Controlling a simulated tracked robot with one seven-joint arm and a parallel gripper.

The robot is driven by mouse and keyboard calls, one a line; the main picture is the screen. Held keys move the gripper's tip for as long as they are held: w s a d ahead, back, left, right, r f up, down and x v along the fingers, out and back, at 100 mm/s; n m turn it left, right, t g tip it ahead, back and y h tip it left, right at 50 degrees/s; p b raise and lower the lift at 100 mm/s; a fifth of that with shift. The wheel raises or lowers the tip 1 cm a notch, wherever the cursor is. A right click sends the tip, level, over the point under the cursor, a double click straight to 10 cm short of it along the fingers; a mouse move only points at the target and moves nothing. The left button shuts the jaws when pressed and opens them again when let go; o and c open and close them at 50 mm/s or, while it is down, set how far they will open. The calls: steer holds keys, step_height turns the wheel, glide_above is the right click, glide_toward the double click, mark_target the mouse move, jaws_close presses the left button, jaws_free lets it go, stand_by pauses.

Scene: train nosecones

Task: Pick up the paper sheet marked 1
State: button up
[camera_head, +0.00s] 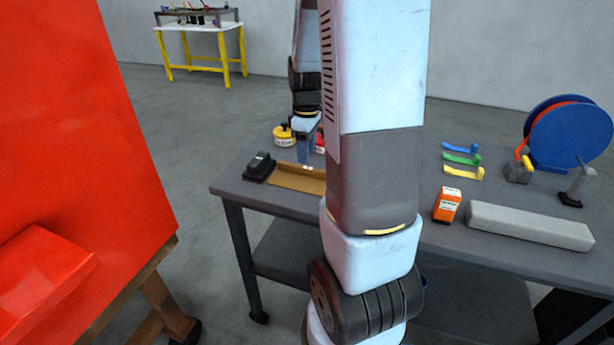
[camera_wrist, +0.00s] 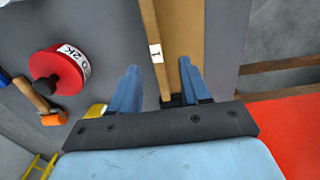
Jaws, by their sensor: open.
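The paper sheet marked 1 appears as a light tan strip (camera_wrist: 149,25) with a small white label (camera_wrist: 156,52) reading 1 in the wrist view. It lies along a broader brown sheet or board (camera_wrist: 185,25). In the head view the brown paper (camera_head: 290,180) lies at the table's left end, partly hidden by my arm. My gripper (camera_wrist: 158,66) is open, its two blue fingers on either side of the labelled strip. In the head view my gripper (camera_head: 304,160) is just above the paper's far edge. Contact with the sheet cannot be told.
On the table (camera_head: 400,195) are a black block (camera_head: 259,167), yellow can (camera_head: 284,135), orange box (camera_head: 447,205) and grey bar (camera_head: 530,224). A red panel (camera_head: 70,130) stands left.

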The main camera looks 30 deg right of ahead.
mark_target(308, 167)
steer(key=shift+w+d+f, duration=0.1)
steer(key=shift+d+f, duration=0.05)
steer(key=shift+f, duration=1.35)
steer(key=shift+d+f, duration=0.1)
steer(key=shift+f, duration=1.35)
jaws_close()
